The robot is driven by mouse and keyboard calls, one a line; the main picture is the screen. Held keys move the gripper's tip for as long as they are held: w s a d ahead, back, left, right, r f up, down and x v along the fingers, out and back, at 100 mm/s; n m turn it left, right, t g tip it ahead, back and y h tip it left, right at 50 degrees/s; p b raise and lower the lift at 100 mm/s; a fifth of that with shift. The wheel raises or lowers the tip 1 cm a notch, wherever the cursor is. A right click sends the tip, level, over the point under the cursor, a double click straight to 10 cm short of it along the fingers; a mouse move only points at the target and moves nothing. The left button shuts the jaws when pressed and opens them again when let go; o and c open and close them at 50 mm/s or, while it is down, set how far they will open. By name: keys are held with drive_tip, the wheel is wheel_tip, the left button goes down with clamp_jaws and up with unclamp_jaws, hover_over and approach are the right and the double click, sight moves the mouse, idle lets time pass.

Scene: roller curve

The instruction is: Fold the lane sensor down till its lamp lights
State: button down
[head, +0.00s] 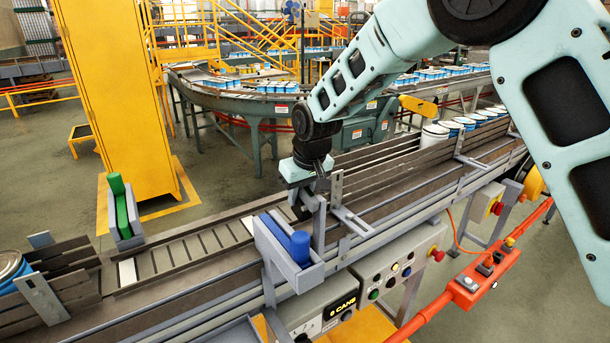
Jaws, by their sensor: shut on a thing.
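My gripper (303,200) reaches down over the conveyor lane (200,246) near the picture's middle. It is shut on a part at the lane's near side, mostly hidden by the gripper's body. Grey upright brackets (319,226) stand right beside the fingers; I cannot tell which piece is the lane sensor, nor its fold angle. A grey-blue holder (270,248) with a blue cylinder (299,247) sits just left of and below the gripper. I cannot pick out the sensor's lamp. A control panel (412,257) with several coloured buttons is on the near side.
A green cylinder (122,214) in a grey holder stands across the lane. Cans (434,135) queue upstream at right; another can (12,269) is at far left. Grey guide rails line the belt. An orange bar with a switch box (481,279) runs at lower right.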

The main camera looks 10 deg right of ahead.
drive_tip(key=shift+w+f+g+h+p, duration=0.1)
drive_tip(key=shift+f+g+h+p, duration=0.15)
drive_tip(key=shift+g+p, duration=0.3)
drive_tip(key=shift+w+f+g+h+p, duration=0.1)
drive_tip(key=shift+g+h+p, duration=0.25)
drive_tip(key=shift+g, duration=0.3)
drive_tip(key=shift+s+f+g+p, duration=0.1)
drive_tip(key=shift+f+g+p, duration=0.2)
drive_tip(key=shift+g, duration=0.1)
drive_tip(key=c, duration=1.3)
unclamp_jaws()
drive_tip(key=shift+r+b, duration=0.5)
drive_tip(key=shift+r, duration=0.1)
wheel_tip(320, 180, up, 16)
drive_tip(key=b, duration=0.5)
drive_tip(key=shift+r, duration=0.1)
